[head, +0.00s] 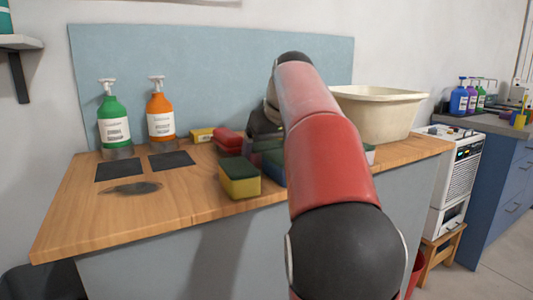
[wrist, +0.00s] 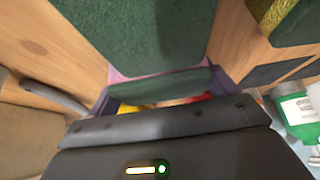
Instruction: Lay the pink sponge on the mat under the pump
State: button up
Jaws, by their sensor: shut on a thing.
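My gripper (wrist: 162,92) is shut on the pink sponge (wrist: 119,75), which has a dark green scouring top and shows pink only along its edge. In the head view my red arm hides most of the gripper and the held sponge. Two flat dark mats lie on the wooden counter, a left mat (head: 119,170) and a right mat (head: 172,160). A green pump bottle (head: 114,117) stands behind the left mat and an orange pump bottle (head: 160,112) behind the right one. Both mats look bare. The green bottle also shows in the wrist view (wrist: 298,110).
A yellow sponge with a green top (head: 240,181) stands left of my arm. Red (head: 228,139), yellow (head: 202,135) and blue (head: 272,170) sponges are close by. A cream basin (head: 378,112) stands at right.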

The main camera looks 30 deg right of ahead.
aim_at(267, 144)
jog(key=shift+r, duration=0.1)
notch_tip(267, 144, up, 7)
jog(key=p, duration=0.2)
jog(key=shift+p, duration=0.35)
notch_tip(267, 144, up, 2)
jog(key=shift+r, duration=0.35)
jog(key=shift+s, duration=0.1)
